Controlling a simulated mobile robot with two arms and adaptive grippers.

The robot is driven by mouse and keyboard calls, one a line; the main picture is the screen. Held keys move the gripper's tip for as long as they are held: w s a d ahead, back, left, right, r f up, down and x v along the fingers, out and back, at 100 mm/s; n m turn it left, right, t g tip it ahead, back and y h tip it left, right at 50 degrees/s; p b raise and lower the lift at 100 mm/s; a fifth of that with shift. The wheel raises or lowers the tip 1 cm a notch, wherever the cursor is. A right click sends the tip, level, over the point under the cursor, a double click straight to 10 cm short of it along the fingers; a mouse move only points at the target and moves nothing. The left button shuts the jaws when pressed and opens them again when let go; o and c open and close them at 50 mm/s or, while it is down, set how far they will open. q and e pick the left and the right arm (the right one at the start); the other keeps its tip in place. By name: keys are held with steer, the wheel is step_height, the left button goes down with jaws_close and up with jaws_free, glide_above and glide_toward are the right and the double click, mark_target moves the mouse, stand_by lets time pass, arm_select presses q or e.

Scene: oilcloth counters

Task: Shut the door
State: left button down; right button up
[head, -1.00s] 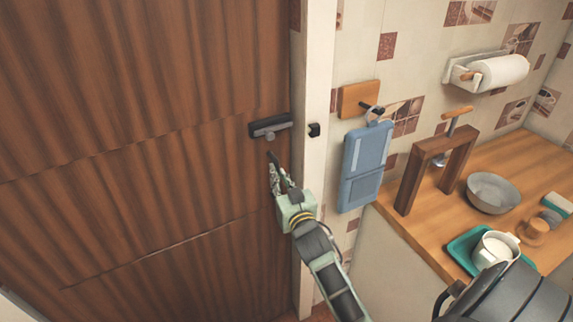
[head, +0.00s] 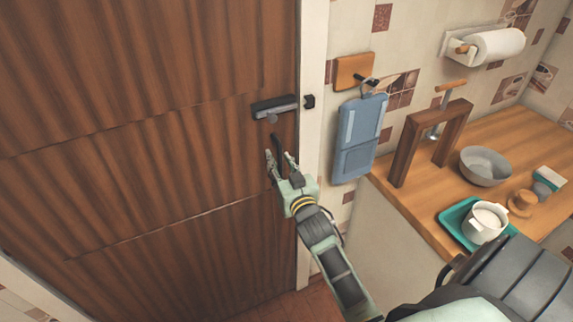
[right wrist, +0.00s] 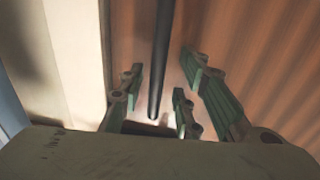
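The brown wooden door (head: 150,150) fills the left of the head view, with its right edge close against the pale door frame (head: 312,60). I cannot tell whether it is fully flush. Its dark lever handle (head: 275,107) points toward a small black catch (head: 309,101) on the frame. My right gripper (head: 281,160) is just below the handle, close to the door face. In the right wrist view its fingers (right wrist: 155,100) are spread, with a dark rod (right wrist: 162,60) between them; I cannot tell whether they touch it. My left gripper is out of view.
Right of the frame, a blue board (head: 360,138) hangs on the tiled wall. A wooden counter (head: 420,205) holds a wooden stand (head: 408,150), a grey bowl (head: 486,166) and a white pot (head: 485,224) on a teal tray (head: 452,218). A paper roll (head: 498,46) hangs above.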

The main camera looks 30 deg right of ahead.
steer(key=shift+s, duration=0.45)
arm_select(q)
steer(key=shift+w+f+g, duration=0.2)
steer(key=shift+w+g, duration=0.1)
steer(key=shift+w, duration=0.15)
arm_select(e)
steer(key=v, duration=1.1)
steer(key=shift+r, duration=0.25)
steer(key=shift+a, duration=0.1)
